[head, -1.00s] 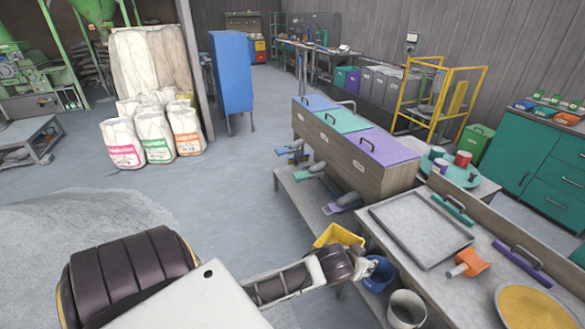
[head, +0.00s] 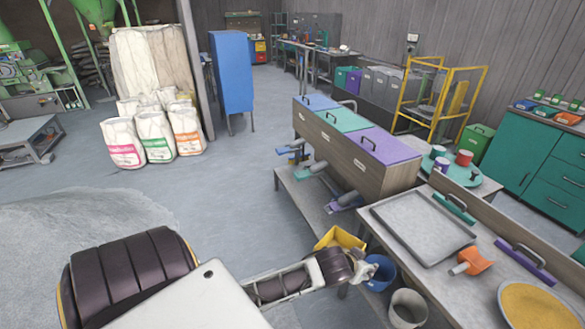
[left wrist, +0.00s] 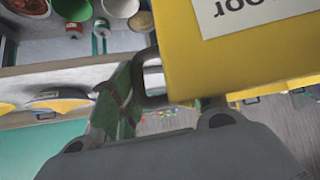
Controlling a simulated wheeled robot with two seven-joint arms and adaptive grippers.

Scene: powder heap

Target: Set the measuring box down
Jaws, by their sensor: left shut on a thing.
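The yellow measuring box (head: 340,238) shows in the head view beside the near end of the workbench, partly hidden by my left arm. In the left wrist view the yellow box (left wrist: 245,45) fills the upper right, with a white label and a dark handle (left wrist: 146,78) on its side. My left gripper (head: 364,264) is shut on the box at its handle. I cannot tell whether the box's underside touches anything. My right gripper is not in view.
A blue bucket (head: 380,274) and a grey bucket (head: 407,308) stand close right of my left gripper. A bench with a grey tray (head: 422,228) and an orange scoop (head: 472,262) is at the right. A low shelf (head: 300,205) runs under the lidded bins.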

